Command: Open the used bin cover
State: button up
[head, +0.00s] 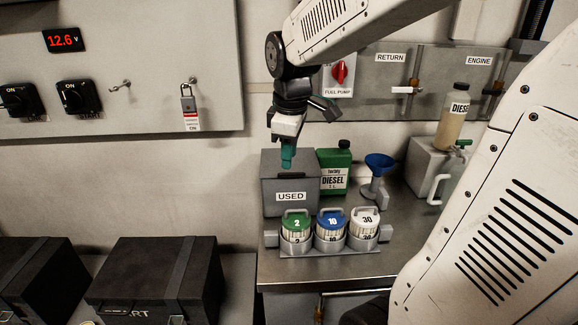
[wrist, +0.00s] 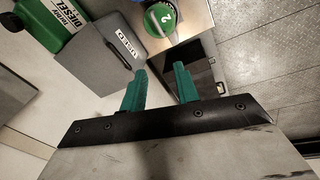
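The used bin (head: 272,205) is a grey box with a white USED label on its front, standing at the left of the metal bench. Its grey cover (head: 272,162) is on top and looks shut. In the wrist view the bin (wrist: 95,65) lies at upper left, with a dark handle-like strip near the label. My gripper (head: 287,165) has green fingers pointing down, over the bin in the head view; I cannot tell whether it touches the cover. In the wrist view my gripper (wrist: 160,72) has its fingers apart with nothing between them.
A green diesel jug (head: 335,172) and a blue funnel (head: 378,170) stand right of the bin. A rack of green, blue and white-topped canisters (head: 328,245) stands in front. Black cases (head: 155,275) are at lower left. A control panel (head: 120,70) is on the wall.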

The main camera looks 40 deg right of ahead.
aim_at(292, 174)
jog(key=w+d+f+n, duration=0.3)
jog(key=w+d, duration=0.4)
jog(key=f, duration=0.2)
jog(key=w+f, duration=0.1)
jog(key=f, duration=0.4)
jog(key=shift+w+d+f, duration=0.2)
jog(key=shift+f, duration=0.05)
jog(key=shift+c, duration=0.3)
